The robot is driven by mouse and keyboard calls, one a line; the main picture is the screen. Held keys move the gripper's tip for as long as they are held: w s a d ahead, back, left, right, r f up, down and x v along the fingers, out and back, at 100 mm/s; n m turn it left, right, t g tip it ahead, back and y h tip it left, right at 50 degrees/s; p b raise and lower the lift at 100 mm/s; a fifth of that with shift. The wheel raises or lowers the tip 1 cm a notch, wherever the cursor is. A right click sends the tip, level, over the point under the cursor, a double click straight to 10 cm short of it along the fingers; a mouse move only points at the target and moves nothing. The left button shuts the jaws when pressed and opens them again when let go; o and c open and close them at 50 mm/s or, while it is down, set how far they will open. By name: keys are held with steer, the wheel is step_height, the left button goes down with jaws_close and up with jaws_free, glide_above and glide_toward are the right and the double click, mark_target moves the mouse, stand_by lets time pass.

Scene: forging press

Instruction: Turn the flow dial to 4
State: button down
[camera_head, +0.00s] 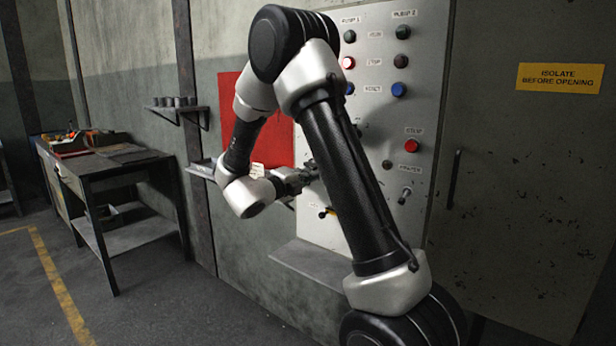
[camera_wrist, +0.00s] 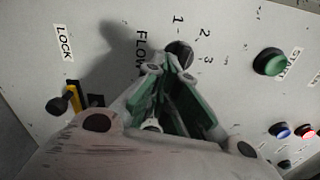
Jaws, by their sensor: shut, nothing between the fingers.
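The flow dial (camera_wrist: 178,52) is a dark round knob on the pale panel in the wrist view, beside the FLOW label (camera_wrist: 142,50). The digits 1, 2 and 3 show around it; no 4 is visible. I cannot make out its pointer. My gripper (camera_wrist: 168,68) is shut and empty, with its tips just below the dial in the wrist view, partly covering its lower edge. I cannot tell if they touch it. In the head view my gripper (camera_head: 312,170) is at the panel, partly behind my arm, and the dial cannot be made out.
A lock lever (camera_wrist: 63,103) with a yellow part is left of my gripper. A green start button (camera_wrist: 270,62) is to the right, with blue and red buttons lower. In the head view, a ledge (camera_head: 310,262) juts out below the panel and a workbench (camera_head: 110,165) stands left.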

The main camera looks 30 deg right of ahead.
steer(key=shift+w+r, duration=0.25)
steer(key=shift+r, duration=0.95)
stand_by(2.6)
stand_by(0.4)
steer(key=s+a+f, duration=0.3)
steer(key=a, duration=0.5)
steer(key=shift+f, duration=0.2)
stand_by(0.6)
steer(key=shift+s, duration=0.1)
